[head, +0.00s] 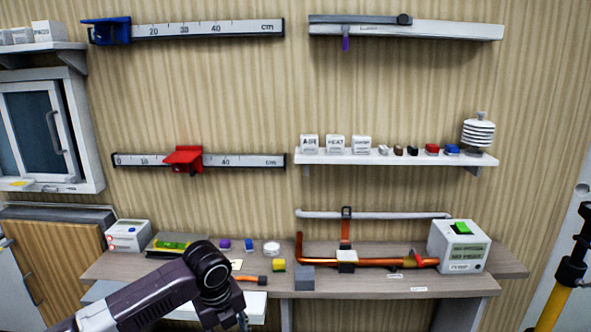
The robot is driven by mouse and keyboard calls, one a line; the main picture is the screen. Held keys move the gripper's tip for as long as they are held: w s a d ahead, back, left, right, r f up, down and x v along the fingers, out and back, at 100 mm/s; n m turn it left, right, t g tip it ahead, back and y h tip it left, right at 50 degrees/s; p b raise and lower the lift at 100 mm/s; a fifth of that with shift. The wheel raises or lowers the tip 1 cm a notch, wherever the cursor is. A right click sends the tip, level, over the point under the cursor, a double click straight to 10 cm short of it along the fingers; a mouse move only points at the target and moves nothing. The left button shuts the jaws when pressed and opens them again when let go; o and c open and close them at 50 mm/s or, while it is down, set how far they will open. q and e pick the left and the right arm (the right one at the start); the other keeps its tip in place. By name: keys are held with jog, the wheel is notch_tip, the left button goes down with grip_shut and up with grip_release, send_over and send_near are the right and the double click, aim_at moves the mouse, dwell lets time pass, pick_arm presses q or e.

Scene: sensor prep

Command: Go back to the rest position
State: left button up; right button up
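My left arm (140,301) comes in from the lower left. It bends at a dark joint (209,266) in front of the workbench (394,284), then points down out of the picture. Its gripper is not clearly visible; a small grey piece at the bottom edge beside the arm is too cut off to identify. My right arm and gripper are not in view. The arm hides part of the bench's front left and of the white surface below it.
The bench holds a white meter (128,236), small coloured blocks, an orange pipe (380,262) and a box with a green top (459,247). A wall shelf (394,157) carries small blocks. Slide rulers hang above. A black and yellow post (571,270) stands at right.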

pick_arm(q)
notch_tip(320, 180, down, 20)
jog(key=n+t+h, duration=0.1)
jog(key=n+h, duration=0.1)
jog(key=n, duration=0.8)
jog(key=s+a+f+n+y, duration=0.1)
jog(key=s+a+f+n, duration=0.15)
jog(key=s+f, duration=0.4)
jog(key=s+a+f+n, duration=0.1)
jog(key=s+f+n, duration=0.3)
jog(key=f, duration=0.5)
jog(key=s+a+f+n+y, duration=0.1)
jog(key=s+a+f+n, duration=0.15)
jog(key=s+f, duration=0.6)
jog(key=s+a+f+n, duration=0.2)
jog(key=s+f+n, duration=0.25)
jog(key=s, duration=0.75)
jog(key=s+f+n+g, duration=0.1)
jog(key=s+f, duration=0.1)
jog(key=s, duration=0.8)
jog(key=s+f+n+g, duration=0.1)
jog(key=s+f+n, duration=0.1)
jog(key=s, duration=0.9)
jog(key=shift+s+a+f, duration=0.15)
jog(key=shift+a+f, duration=0.2)
jog(key=shift+f, duration=0.1)
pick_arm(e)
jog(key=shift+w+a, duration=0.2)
